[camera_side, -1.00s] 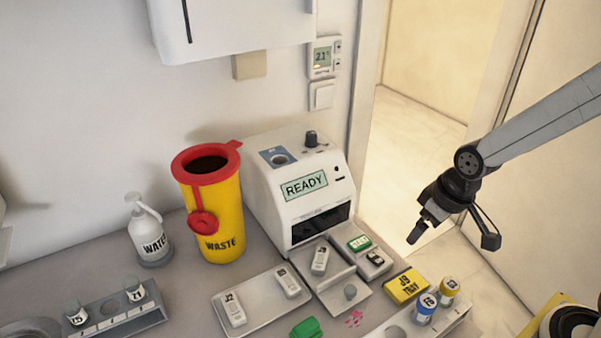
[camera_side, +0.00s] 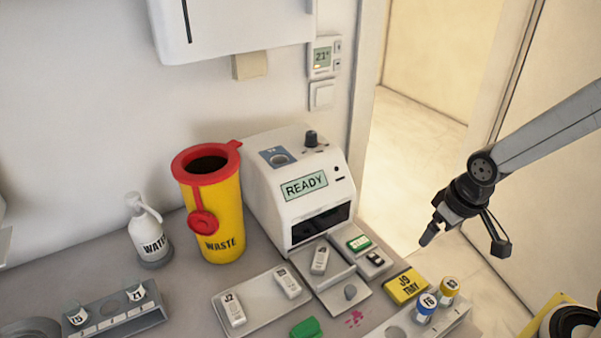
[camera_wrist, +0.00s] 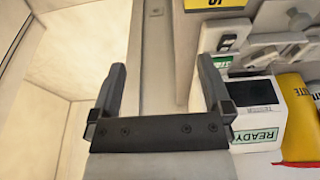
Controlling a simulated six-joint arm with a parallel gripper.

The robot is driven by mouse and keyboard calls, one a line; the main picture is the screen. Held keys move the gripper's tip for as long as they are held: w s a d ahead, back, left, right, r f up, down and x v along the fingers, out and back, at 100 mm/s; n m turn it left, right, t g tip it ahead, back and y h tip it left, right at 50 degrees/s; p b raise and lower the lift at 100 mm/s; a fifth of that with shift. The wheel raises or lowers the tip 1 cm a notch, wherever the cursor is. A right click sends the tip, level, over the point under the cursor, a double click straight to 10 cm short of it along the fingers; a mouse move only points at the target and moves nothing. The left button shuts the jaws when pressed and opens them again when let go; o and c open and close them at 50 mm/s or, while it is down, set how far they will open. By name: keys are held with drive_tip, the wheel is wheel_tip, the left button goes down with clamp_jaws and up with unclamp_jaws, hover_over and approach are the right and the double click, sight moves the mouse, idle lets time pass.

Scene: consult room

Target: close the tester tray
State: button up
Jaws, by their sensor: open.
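The tester (camera_side: 265,200) is a white box with a READY display, and it also shows upside down in the wrist view (camera_wrist: 262,147). A white cassette (camera_side: 320,261) lies on the tray. My gripper (camera_side: 432,234) is open and empty in the air, to the right of the tester and well apart from the tray. In the wrist view my gripper (camera_wrist: 162,78) has its two fingers spread with nothing between them.
A yellow waste bin (camera_side: 222,225) and a water bottle (camera_side: 150,240) stand left of the tester. A plate with two cassettes (camera_side: 262,310), a green block (camera_side: 306,327), a yellow J9 box (camera_side: 405,286) and a vial rack (camera_side: 455,313) lie around the tray.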

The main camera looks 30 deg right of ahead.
drive_tip(key=shift+a, duration=0.15)
drive_tip(key=c, duration=0.7)
drive_tip(key=shift+a+n, duration=0.25)
drive_tip(key=shift+n, duration=0.25)
drive_tip(key=c, duration=0.4)
drive_tip(key=a+n, duration=0.1)
drive_tip(key=n, duration=0.1)
drive_tip(key=a+n, duration=0.4)
drive_tip(key=shift+a+r+n+g, duration=0.2)
drive_tip(key=shift+r+n+g, duration=0.1)
drive_tip(key=shift+r, duration=0.05)
clamp_jaws()
drive_tip(key=s+a+r+n, duration=0.1)
drive_tip(key=s+a+n, duration=0.2)
drive_tip(key=a+n, duration=0.5)
drive_tip(key=s+a+r+n+t+h, duration=0.1)
drive_tip(key=s+a+r+n, duration=0.1)
drive_tip(key=a+n, duration=0.6)
drive_tip(key=s+n, duration=0.1)
drive_tip(key=n, duration=0.6)
drive_tip(key=shift+a+r+h, duration=0.2)
drive_tip(key=shift+a+h, duration=0.1)
drive_tip(key=shift+a, duration=0.05)
